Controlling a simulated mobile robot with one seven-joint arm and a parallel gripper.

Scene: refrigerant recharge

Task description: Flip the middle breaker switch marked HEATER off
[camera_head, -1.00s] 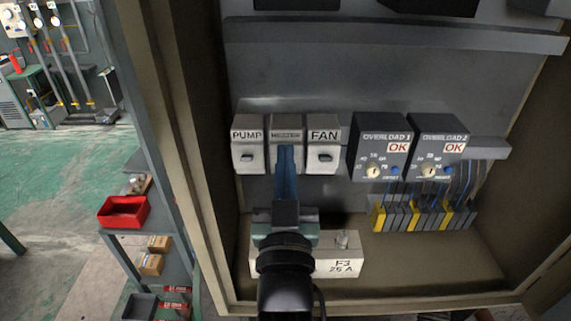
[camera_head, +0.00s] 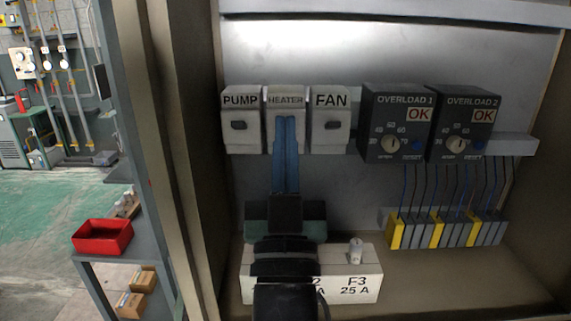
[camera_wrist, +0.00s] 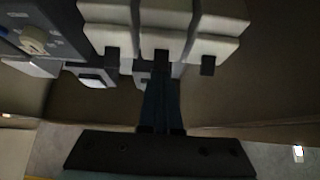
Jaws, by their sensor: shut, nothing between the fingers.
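The HEATER breaker (camera_head: 286,101) is the middle one of three light grey breakers in the head view. The PUMP breaker (camera_head: 240,107) is on its left and the FAN breaker (camera_head: 330,104) on its right. My gripper (camera_head: 287,122) has its blue fingers together, with nothing between them. Its tips are in front of the HEATER breaker's face and hide its switch in the head view. In the wrist view the fingers (camera_wrist: 161,80) reach up to the middle breaker (camera_wrist: 164,36), at its dark switch lever. I cannot tell whether they touch.
Two dark overload relays (camera_head: 397,120) (camera_head: 463,122) stand to the right, both showing OK. Below them is a terminal row (camera_head: 440,232) with wires. A white fuse block (camera_head: 345,282) is under my arm. The cabinet wall (camera_head: 190,150) bounds the left; a red bin (camera_head: 102,237) is outside.

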